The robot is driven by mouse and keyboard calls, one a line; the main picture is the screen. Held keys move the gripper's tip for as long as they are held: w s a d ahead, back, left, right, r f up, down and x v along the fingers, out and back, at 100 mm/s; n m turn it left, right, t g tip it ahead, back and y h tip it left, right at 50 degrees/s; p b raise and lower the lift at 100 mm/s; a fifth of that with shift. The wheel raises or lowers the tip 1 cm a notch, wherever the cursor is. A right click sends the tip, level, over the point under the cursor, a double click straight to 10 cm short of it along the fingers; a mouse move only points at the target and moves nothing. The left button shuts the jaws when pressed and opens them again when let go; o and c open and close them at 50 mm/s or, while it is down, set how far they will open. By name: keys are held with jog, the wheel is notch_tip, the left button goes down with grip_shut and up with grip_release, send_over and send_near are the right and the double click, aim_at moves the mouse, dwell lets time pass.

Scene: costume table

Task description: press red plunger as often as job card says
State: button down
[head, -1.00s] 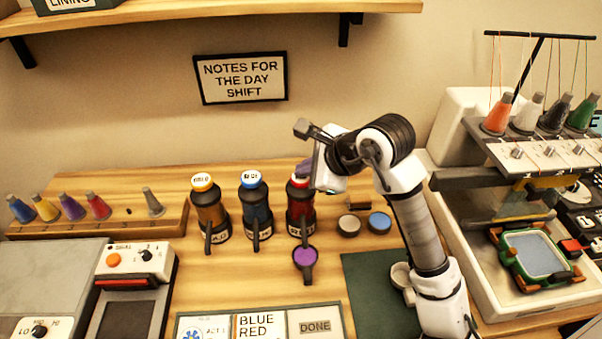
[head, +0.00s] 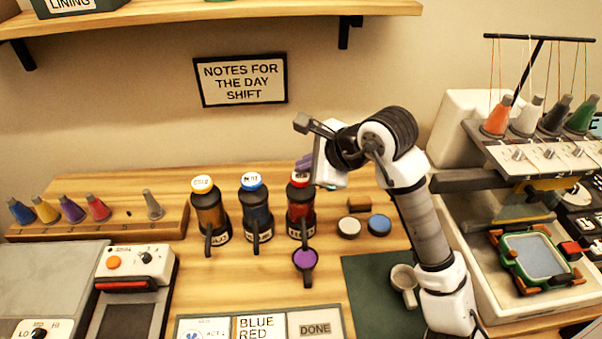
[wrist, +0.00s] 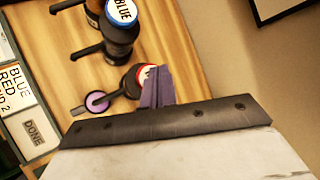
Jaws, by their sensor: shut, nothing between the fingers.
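The red-topped pump bottle (head: 301,207) stands upright at the right end of a row of three. Its red plunger top (head: 299,179) also shows in the wrist view (wrist: 143,73), partly hidden by my fingers. My gripper (head: 304,163) is shut and empty, with its purple fingertips close above the red top; I cannot tell whether they touch it. The fingers also show in the wrist view (wrist: 157,88). The job card (head: 259,327) reads "BLUE" and "RED"; its lower part is cut off here. In the wrist view the card (wrist: 20,90) shows a "2" lower down.
The blue-topped bottle (head: 255,215) and the yellow-topped bottle (head: 209,213) stand to the left. A purple-filled cup (head: 305,260) sits in front of the red-topped bottle. Two round tins (head: 348,227) and a mug (head: 404,284) are to the right, near the embroidery machine (head: 520,190).

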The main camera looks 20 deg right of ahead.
aim_at(306, 179)
jog(key=shift+r, duration=0.3)
jog(key=shift+r+p, duration=0.75)
jog(key=shift+r, duration=1.8)
jog(key=shift+s+f, duration=0.1)
